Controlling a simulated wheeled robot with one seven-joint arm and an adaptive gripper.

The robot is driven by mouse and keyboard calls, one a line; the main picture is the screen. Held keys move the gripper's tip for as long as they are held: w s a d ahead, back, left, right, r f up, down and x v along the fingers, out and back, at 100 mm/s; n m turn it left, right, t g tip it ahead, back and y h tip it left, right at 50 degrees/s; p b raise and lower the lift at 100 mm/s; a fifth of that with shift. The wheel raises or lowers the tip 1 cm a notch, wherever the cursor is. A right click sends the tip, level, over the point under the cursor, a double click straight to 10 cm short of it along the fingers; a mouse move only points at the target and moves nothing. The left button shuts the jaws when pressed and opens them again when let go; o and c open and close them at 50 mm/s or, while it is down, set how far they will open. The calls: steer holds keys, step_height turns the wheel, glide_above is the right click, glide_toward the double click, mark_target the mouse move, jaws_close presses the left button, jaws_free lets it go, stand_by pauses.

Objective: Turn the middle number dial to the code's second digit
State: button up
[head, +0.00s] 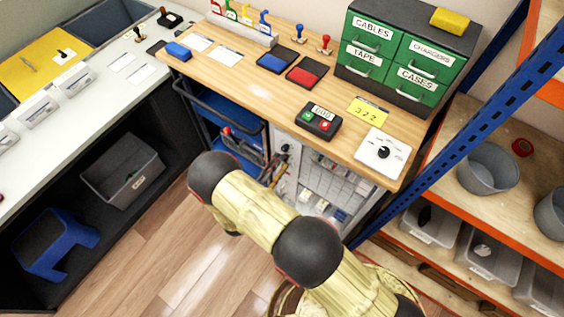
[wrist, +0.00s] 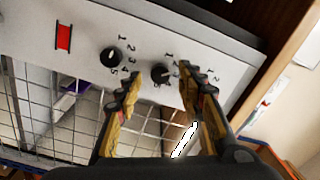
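In the wrist view a pale panel carries a row of black number dials. The left dial (wrist: 111,57) shows clearly, with digits 1 to 5 around it. The middle dial (wrist: 161,74) lies between the fingertips of my gripper (wrist: 160,77), which is open around it. I cannot tell whether the fingers touch it. Its setting is unclear and my right finger covers some digits. Digits farther right suggest another dial, hidden by that finger. In the head view a yellow note (head: 367,110) on the bench appears to read 322. My gripper is hidden there behind my arm.
The panel has a red indicator (wrist: 63,37) left of the dials and a wire mesh front (wrist: 70,115) below. A blue rack post (head: 455,105) stands right.

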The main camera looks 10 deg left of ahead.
steer(key=v, duration=1)
steer(key=shift+s, duration=0.1)
